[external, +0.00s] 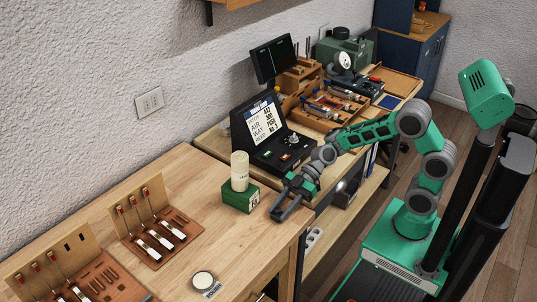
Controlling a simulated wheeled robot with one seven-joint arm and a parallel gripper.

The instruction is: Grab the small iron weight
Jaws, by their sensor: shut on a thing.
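My gripper (289,203) is at the end of the green and grey arm, low over the right edge of the light wooden bench (225,240), just right of a green box (240,198). Its dark fingers point down and toward the front. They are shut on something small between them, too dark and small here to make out. I cannot pick out the small iron weight for certain anywhere in this view. A cream cylinder (240,172) stands on the green box, beside my gripper and apart from it.
A black device with a lit display (262,122) stands behind my gripper. Wooden racks with red-tipped parts (150,225) stand at the left. A round pale-topped tin (203,280) is at the front. The bench between them is clear. A monitor (273,60) stands farther back.

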